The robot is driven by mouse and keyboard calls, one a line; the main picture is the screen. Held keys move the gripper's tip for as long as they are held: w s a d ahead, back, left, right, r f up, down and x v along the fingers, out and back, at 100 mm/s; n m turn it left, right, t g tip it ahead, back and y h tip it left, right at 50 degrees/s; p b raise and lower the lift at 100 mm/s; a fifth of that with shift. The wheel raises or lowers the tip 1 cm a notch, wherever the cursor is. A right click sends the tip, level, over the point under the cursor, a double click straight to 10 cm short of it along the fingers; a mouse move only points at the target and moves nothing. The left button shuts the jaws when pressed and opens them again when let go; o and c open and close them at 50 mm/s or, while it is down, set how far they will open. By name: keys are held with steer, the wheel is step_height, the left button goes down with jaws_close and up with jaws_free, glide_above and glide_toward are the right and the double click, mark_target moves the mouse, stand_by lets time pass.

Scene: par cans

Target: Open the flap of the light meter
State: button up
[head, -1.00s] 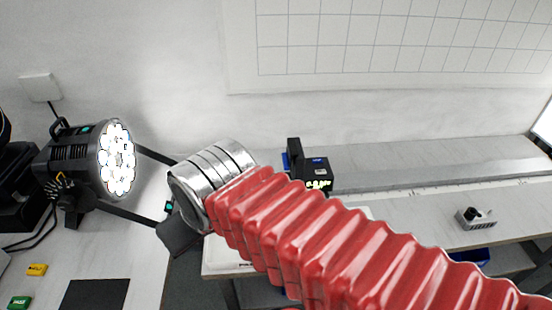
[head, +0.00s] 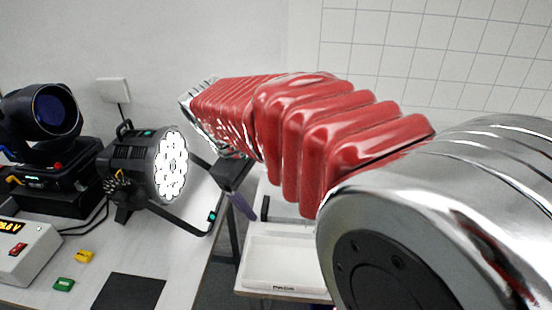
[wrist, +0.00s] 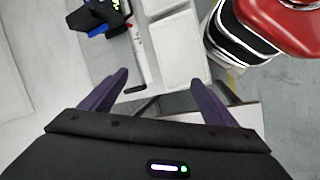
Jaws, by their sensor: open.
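A black and blue device with a yellow readout (wrist: 98,16), which looks like the light meter, lies at the top left of the wrist view. It is cut by the frame edge, and I cannot make out its flap. In the head view my arm hides it. My gripper (wrist: 160,80) is open and empty, with its two purple fingers apart. The device is beyond and left of the fingertips, not touching them. In the head view one purple finger of my gripper (head: 243,206) shows beside the lit par can (head: 170,166).
A white tray (head: 262,280) sits on the right bench, across a gap from the left bench. The left bench holds a moving-head light (head: 42,112), a box with a red switch (head: 25,250), a yellow block (head: 84,256), a green block (head: 64,284) and a dark mat (head: 128,292).

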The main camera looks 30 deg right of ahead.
steer(key=w+d+f+n+g+h, duration=0.2)
steer(key=w+d+f+g+h, duration=0.1)
steer(key=w+d, duration=0.4)
steer(key=w+d+f+n+g+h, duration=0.3)
steer(key=w+d+f+g, duration=0.2)
steer(key=w+d+f, duration=0.2)
steer(key=shift+d+f+g, duration=0.15)
steer(key=shift+d+g, duration=0.15)
steer(key=shift+d, duration=0.95)
steer(key=shift+d, duration=0.1)
steer(key=x, duration=1.3)
steer(key=shift+d, duration=0.25)
steer(key=shift+s+f, duration=0.1)
steer(key=shift+f, duration=0.05)
steer(key=c, duration=1.5)
